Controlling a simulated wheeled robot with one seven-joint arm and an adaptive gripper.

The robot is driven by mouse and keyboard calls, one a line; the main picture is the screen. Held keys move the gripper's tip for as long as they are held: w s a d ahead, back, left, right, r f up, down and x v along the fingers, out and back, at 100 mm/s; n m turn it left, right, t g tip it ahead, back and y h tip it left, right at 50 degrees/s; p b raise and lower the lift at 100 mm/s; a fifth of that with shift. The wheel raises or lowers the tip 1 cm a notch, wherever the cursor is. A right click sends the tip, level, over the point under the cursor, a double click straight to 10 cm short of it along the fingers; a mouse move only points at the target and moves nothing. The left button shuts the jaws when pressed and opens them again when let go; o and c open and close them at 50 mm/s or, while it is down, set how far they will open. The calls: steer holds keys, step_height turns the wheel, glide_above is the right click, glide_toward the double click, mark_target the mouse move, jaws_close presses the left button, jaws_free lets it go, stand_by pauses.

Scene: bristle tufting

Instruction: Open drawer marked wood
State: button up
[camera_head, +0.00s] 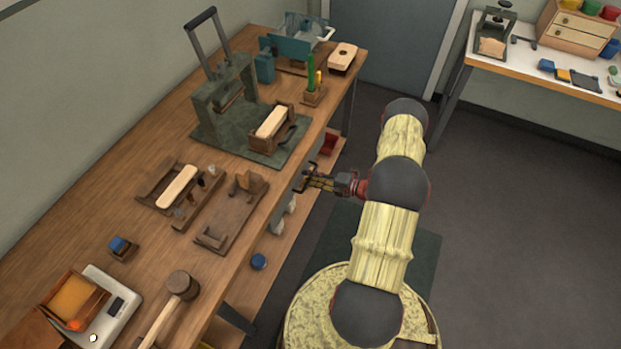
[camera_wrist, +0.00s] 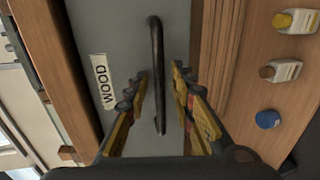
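The drawer (camera_wrist: 118,42) has a grey front with a white label reading WOOD (camera_wrist: 103,81). Its dark bar handle (camera_wrist: 157,60) runs up and down the middle of the wrist view. The drawer front looks shut under the bench edge. My gripper (camera_wrist: 160,76) is open, with one yellow-padded finger on each side of the handle in the wrist view. A gap shows between each finger and the bar. How deep the fingertips reach around it is not clear. In the head view my gripper (camera_head: 310,180) is at the bench's front edge, hiding much of the drawer.
The wooden bench (camera_head: 120,180) carries a green press (camera_head: 225,100), wooden jigs, a mallet (camera_head: 180,287) and a scale (camera_head: 117,300). White bottles (camera_wrist: 284,71) and a blue cap (camera_wrist: 268,119) sit on a lower shelf. Floor to the right is clear.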

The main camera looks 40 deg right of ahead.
steer(key=c, duration=0.3)
jaws_close()
stand_by(0.6)
